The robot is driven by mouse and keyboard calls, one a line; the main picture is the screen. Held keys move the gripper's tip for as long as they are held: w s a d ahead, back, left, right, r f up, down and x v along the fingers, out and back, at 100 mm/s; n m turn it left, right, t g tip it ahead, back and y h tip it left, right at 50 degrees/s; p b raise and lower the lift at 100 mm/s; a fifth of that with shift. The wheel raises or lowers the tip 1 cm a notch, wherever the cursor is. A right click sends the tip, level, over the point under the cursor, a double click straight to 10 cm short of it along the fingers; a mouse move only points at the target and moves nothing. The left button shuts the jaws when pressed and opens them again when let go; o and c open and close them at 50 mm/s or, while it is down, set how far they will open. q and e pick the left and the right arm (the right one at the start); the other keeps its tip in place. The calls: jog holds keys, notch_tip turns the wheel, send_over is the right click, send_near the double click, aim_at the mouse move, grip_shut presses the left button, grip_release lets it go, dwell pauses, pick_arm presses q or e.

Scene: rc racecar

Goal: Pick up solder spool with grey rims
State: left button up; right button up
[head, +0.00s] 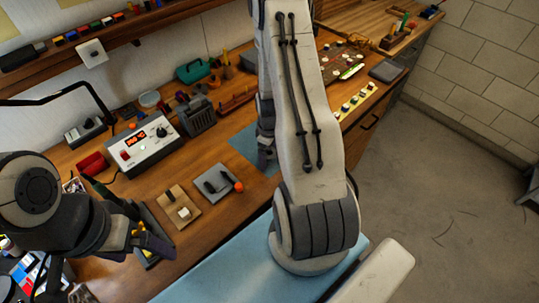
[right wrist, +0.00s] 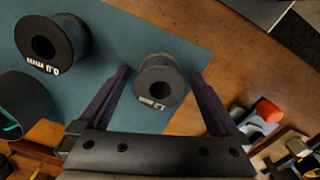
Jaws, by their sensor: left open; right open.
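The solder spool with grey rims (right wrist: 165,72) stands on a blue mat (right wrist: 110,28) in the right wrist view, its dark hub hole facing the camera. My right gripper (right wrist: 161,76) is open, with one finger on each side of the spool in the picture and visible gaps between. I cannot tell how far the fingertips are above the mat. In the head view my right arm hides the spool and most of that gripper. My left gripper (head: 152,243) is open and empty at the lower left, over the bench.
A black-rimmed spool (right wrist: 53,44) and another dark spool (right wrist: 22,108) stand left of the grey one in the right wrist view. A red-tipped switch block (right wrist: 262,118) is at lower right. A soldering station (head: 150,143) stands at the back of the bench.

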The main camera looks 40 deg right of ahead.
grip_shut()
jog(key=shift+r, duration=0.1)
